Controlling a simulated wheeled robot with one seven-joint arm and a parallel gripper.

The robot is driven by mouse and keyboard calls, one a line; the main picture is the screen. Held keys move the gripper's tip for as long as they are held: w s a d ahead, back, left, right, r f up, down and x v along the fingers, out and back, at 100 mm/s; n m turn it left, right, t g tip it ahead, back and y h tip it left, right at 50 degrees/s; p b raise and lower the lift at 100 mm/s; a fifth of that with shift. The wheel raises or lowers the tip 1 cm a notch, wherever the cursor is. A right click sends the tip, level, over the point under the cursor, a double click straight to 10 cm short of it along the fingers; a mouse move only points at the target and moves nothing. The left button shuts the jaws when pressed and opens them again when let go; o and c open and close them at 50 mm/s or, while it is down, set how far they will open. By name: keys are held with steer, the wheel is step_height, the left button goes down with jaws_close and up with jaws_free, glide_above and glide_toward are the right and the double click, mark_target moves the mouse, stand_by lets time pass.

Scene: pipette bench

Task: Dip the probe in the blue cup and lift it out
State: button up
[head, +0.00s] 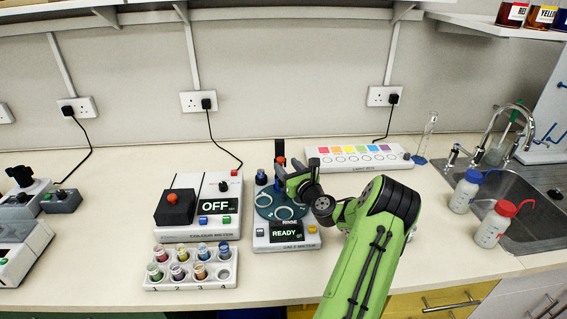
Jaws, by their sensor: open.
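My gripper (284,177) is open above the back of the meter with the READY display (286,235). A dark upright piece with a red band (279,152) stands at the gripper's tips; it may be the probe, and I cannot tell whether the jaws touch it. A small blue-topped item (261,178) is at the meter's back left. Small cups sit in the white numbered rack (190,283); one in the back row looks blue (202,251). I cannot tell for sure which is the blue cup. The gripper and wrist hide part of the meter.
The colour meter (203,232), showing OFF, stands left of the READY meter. A light box (355,165) is behind to the right. A measuring cylinder (427,138), two wash bottles (465,191) (493,224) and a sink (520,205) are at right.

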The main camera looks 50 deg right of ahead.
steer(key=shift+x, duration=1.4)
jaws_close()
